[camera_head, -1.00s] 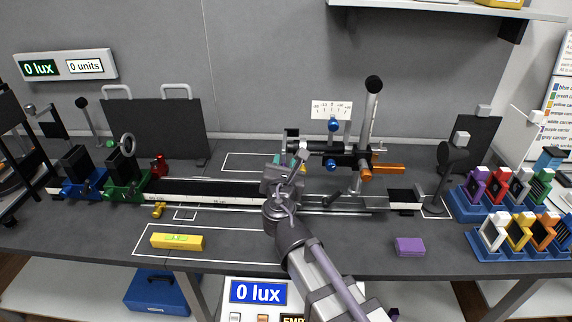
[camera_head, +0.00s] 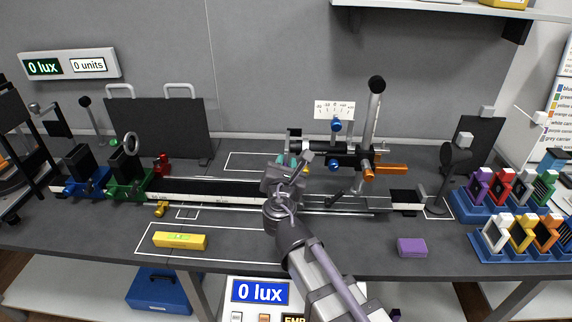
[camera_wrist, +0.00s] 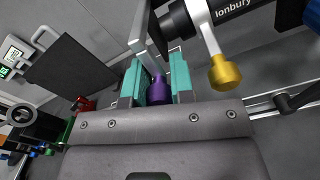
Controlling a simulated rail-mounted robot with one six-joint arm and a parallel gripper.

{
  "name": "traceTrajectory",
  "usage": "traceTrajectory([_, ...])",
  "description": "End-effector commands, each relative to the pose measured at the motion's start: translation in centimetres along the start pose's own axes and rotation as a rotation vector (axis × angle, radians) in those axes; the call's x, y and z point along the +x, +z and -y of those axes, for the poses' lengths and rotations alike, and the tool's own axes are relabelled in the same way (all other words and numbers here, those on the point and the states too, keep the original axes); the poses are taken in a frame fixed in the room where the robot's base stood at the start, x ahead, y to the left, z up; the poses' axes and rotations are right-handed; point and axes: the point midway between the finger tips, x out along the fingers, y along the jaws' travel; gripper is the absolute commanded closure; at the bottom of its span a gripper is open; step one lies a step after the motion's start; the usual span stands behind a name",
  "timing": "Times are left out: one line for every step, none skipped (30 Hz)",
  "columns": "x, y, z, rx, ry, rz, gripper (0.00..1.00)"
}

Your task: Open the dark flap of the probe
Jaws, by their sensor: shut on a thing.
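The probe (camera_head: 345,160) is a dark horizontal barrel above the bench rail; its lettered barrel fills the top right of the wrist view (camera_wrist: 235,8). A dark plate, which looks like the flap (camera_wrist: 146,25), stands at the barrel's left end in the wrist view. A light grey lever runs down from near it to a purple knob (camera_wrist: 158,92). My gripper's teal fingers (camera_wrist: 157,80) are closed around this knob. A second grey lever with a gold knob (camera_wrist: 225,73) hangs to the right, outside the fingers. In the head view my gripper (camera_head: 289,160) is largely hidden behind my wrist.
An orange handle (camera_head: 390,169) and blue knob (camera_head: 336,126) sit on the probe's mount. Green (camera_head: 127,180) and blue (camera_head: 85,183) carriers stand left on the rail. A yellow level (camera_head: 180,240) and purple block (camera_head: 411,247) lie in front. Framed plates fill racks at right.

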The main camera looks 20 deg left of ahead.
Motion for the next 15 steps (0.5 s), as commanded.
traceTrajectory([0.0,0.0,-0.1,0.024,0.001,-0.001,1.00])
traceTrajectory([0.0,0.0,-0.2,0.041,0.001,-0.001,1.00])
traceTrajectory([0.0,0.0,-0.3,0.067,0.001,-0.001,1.00])
traceTrajectory([0.0,-0.1,-0.4,0.089,0.001,-0.001,1.00])
traceTrajectory([0.0,-0.1,-0.5,0.112,0.001,-0.001,1.00])
traceTrajectory([0.0,-0.1,-0.6,0.144,0.001,-0.001,1.00])
traceTrajectory([0.0,-0.1,-0.7,0.169,0.001,-0.001,1.00])
traceTrajectory([0.0,-0.1,-0.8,0.195,0.000,-0.001,1.00])
traceTrajectory([0.0,-0.1,-1.0,0.232,0.000,0.000,1.00])
traceTrajectory([0.0,-0.1,-1.1,0.259,0.000,0.000,1.00])
traceTrajectory([0.0,0.0,-1.2,0.288,0.000,0.000,1.00])
traceTrajectory([0.0,0.0,-1.3,0.326,0.000,0.000,1.00])
traceTrajectory([0.0,0.0,-1.4,0.355,0.000,0.000,1.00])
traceTrajectory([0.0,0.0,-1.5,0.383,0.000,0.000,1.00])
traceTrajectory([0.0,0.0,-1.7,0.422,0.000,0.000,1.00])
